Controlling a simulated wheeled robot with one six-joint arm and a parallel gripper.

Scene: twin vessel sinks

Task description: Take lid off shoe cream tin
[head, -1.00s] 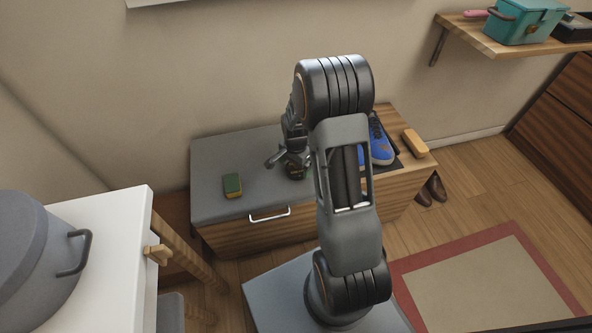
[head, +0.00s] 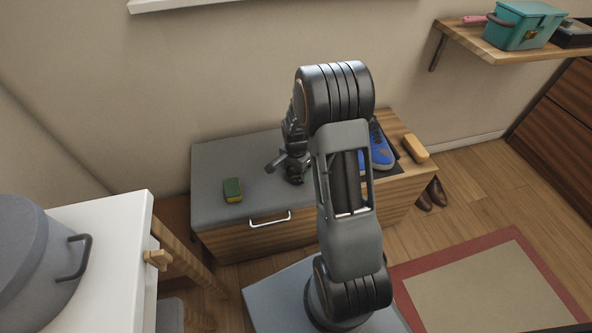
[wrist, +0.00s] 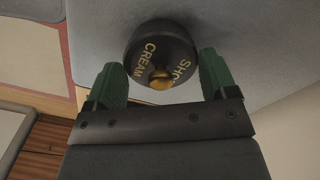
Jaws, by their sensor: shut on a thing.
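The shoe cream tin's dark round lid (wrist: 165,52) shows in the wrist view, with gold "SHOE CREAM" lettering and a small gold knob (wrist: 162,79). My gripper (wrist: 161,66) is shut on the lid, its green-padded fingers on opposite sides. The tin's body below is hidden, so I cannot tell whether lid and tin are apart. In the head view my gripper (head: 295,172) is low over the grey cushion of the bench (head: 225,207), and only a small dark part shows beneath it.
Blue shoes (head: 380,150) and a wooden brush (head: 415,149) are to the right, partly behind my arm. A wall shelf (head: 480,50) holds a teal box (head: 520,27).

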